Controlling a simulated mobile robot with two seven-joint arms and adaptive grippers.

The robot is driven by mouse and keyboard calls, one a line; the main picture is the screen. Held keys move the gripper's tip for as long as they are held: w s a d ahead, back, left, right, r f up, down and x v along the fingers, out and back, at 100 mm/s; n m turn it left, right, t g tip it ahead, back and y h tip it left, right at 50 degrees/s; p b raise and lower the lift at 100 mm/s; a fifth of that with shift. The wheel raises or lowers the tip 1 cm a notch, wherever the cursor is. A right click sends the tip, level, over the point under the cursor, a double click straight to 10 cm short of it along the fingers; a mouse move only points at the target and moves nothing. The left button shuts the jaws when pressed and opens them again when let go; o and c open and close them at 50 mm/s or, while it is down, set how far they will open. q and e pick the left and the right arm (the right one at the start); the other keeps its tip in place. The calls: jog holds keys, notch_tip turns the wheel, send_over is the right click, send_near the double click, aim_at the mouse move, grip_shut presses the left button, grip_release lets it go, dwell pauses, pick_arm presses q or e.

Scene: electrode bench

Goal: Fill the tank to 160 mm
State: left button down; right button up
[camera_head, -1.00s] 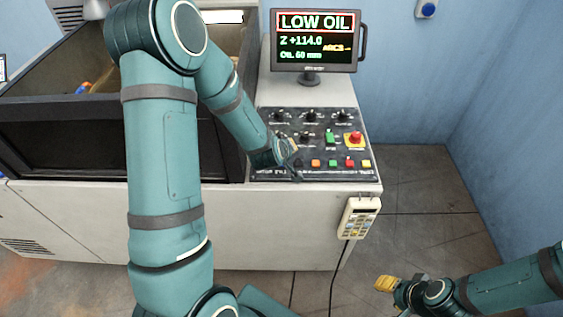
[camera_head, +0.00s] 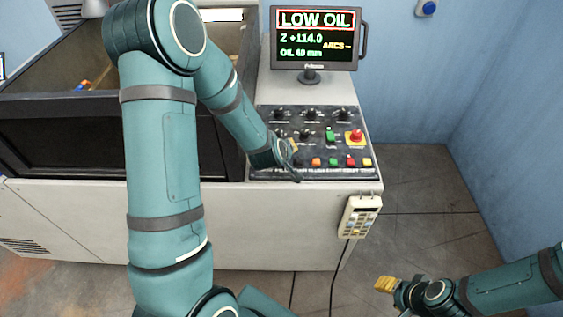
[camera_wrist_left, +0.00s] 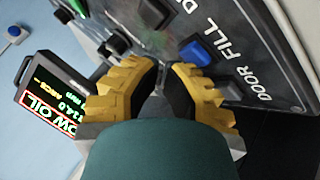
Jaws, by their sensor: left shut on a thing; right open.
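My left gripper (camera_head: 295,178) is low over the left part of the control panel (camera_head: 345,118); its pads also show in the left wrist view (camera_wrist_left: 165,85). It is shut with a narrow gap, and what lies between the pads cannot be made out. A blue button (camera_wrist_left: 195,52) by the label FILL is just beyond the right finger, and a dark button (camera_wrist_left: 229,88) is by DOOR. The monitor (camera_head: 314,38) reads LOW OIL, Z +114.0 and a small oil figure in mm. The tank (camera_head: 70,140) is partly hidden by my left arm. My right gripper (camera_head: 388,284) is open and empty.
A red emergency button (camera_head: 355,136) on a yellow plate is at the panel's right. Orange, green, red and yellow buttons line its front. A handheld pendant (camera_head: 357,217) hangs on the cabinet front with a cable. The floor (camera_head: 420,190) to the right is clear.

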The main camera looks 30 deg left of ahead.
pick_arm(q)
jog(key=shift+f+b, duration=0.45)
jog(key=shift+b, duration=0.05)
dwell(0.8)
jog(key=shift+r, duration=0.15)
dwell(0.3)
jog(key=shift+r+p, duration=0.55)
jog(key=shift+r, duration=0.2)
jog(key=shift+r+p, duration=1.8)
jog(key=shift+r, duration=0.7)
